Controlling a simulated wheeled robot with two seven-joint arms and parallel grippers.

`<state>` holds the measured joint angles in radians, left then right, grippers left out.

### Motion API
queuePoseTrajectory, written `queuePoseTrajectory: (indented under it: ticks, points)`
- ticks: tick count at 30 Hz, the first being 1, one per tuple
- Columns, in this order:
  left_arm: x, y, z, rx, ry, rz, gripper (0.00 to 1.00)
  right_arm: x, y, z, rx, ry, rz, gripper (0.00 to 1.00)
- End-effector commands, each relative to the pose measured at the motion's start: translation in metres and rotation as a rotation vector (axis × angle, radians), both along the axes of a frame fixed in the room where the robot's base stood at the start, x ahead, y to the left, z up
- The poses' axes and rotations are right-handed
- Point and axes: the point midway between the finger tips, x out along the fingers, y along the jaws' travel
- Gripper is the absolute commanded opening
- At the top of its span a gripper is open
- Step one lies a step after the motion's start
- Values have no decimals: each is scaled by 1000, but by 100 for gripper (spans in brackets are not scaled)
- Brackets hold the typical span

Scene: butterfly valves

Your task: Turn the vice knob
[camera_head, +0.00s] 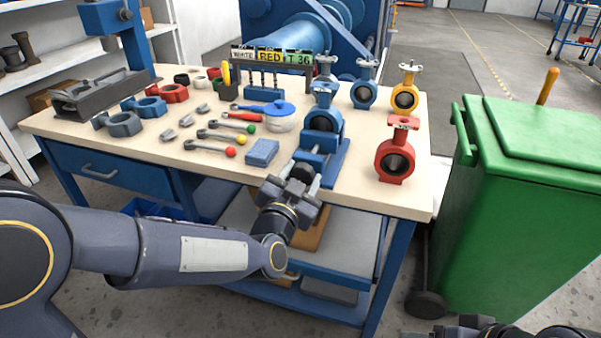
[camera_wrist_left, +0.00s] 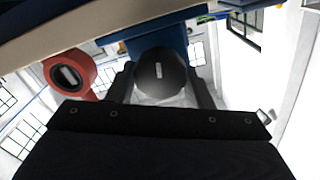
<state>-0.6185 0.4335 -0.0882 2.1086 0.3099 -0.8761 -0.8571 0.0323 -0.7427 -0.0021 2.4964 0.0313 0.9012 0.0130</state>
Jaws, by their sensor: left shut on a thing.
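The blue vice (camera_head: 322,160) stands at the front edge of the workbench, with a blue butterfly valve (camera_head: 322,118) in it. The vice knob is a dark round disc (camera_wrist_left: 160,77) with a small light mark, facing the left wrist camera. My left gripper (camera_head: 298,182) is at the front of the vice, with its fingers on both sides of the knob, shut on it. In the head view the gripper hides most of the knob. My right gripper (camera_head: 470,328) shows only in part at the bottom edge, away from the bench.
A red valve (camera_head: 395,158) stands right of the vice, with blue (camera_head: 364,90) and yellow (camera_head: 405,95) valves behind. A blue sponge-like block (camera_head: 262,152) and several ball-ended levers lie to the left. A green bin (camera_head: 530,180) stands right of the bench (camera_head: 150,150).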

Motion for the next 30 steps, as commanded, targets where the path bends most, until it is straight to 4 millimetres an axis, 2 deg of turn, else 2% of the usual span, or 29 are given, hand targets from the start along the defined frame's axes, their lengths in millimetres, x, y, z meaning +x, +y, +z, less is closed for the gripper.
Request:
queuePoseTrajectory:
  ticks: [12, 29, 30]
  points:
    - [-1, -1, -2, 195, -58, -1, 24, 0, 0, 8, 0, 0, 0, 64]
    - [-1, -1, -2, 223, -67, -1, 24, 0, 0, 9, 0, 0, 0, 64]
    - [-1, -1, -2, 222, -67, -1, 48, 0, 0, 9, 0, 0, 0, 64]
